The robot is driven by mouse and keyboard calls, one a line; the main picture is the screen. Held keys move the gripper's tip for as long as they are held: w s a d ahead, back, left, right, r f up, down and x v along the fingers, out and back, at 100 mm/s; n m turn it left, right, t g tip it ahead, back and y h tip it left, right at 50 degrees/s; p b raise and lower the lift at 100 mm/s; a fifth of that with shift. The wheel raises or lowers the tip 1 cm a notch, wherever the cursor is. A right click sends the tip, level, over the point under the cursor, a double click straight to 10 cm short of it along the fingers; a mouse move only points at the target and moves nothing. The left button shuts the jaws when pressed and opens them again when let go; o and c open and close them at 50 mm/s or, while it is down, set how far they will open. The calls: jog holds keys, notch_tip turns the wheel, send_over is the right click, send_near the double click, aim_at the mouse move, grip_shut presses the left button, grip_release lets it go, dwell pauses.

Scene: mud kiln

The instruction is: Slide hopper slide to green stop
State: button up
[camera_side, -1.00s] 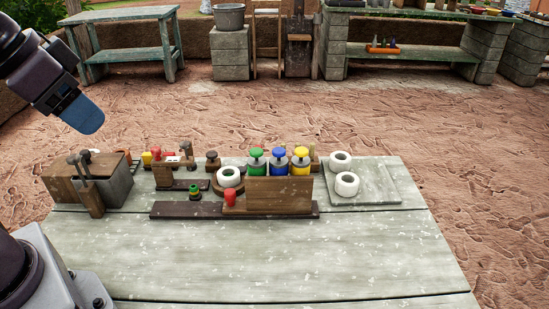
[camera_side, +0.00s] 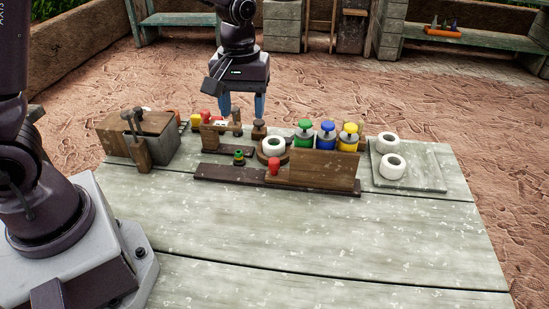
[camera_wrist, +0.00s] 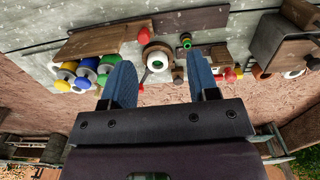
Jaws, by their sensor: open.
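The low wooden fixture on the table has a dark base strip (camera_side: 225,174), an upright brown board (camera_side: 325,170) and a red knob (camera_side: 273,167). A small green-topped piece with a yellow band (camera_side: 239,158) stands behind the strip; it also shows in the wrist view (camera_wrist: 185,40). I cannot tell for certain which part is the hopper slide or whether this piece is the green stop. My gripper (camera_side: 242,106) is open and empty, pointing down above the back of the fixtures. In the wrist view its blue fingers (camera_wrist: 160,78) stand apart on either side of a white ring (camera_wrist: 156,57).
Green (camera_side: 304,134), blue (camera_side: 326,135) and yellow (camera_side: 349,136) knobbed canisters stand behind the board. A wooden and grey box with levers (camera_side: 150,135) is at left. A slab with two white rings (camera_side: 425,172) is at right. The front table is clear.

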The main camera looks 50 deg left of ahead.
aim_at(274, 160)
jog(key=w+a+f+n, duration=0.1)
jog(key=w+f+n, duration=0.4)
jog(key=w+n, duration=0.5)
jog(key=f, duration=0.4)
jog(key=s+f+n, duration=0.1)
jog(key=f, duration=0.3)
jog(key=s+f+n, duration=0.1)
jog(key=f, duration=0.3)
jog(key=shift+s+f, duration=0.1)
jog(key=shift+f, duration=0.3)
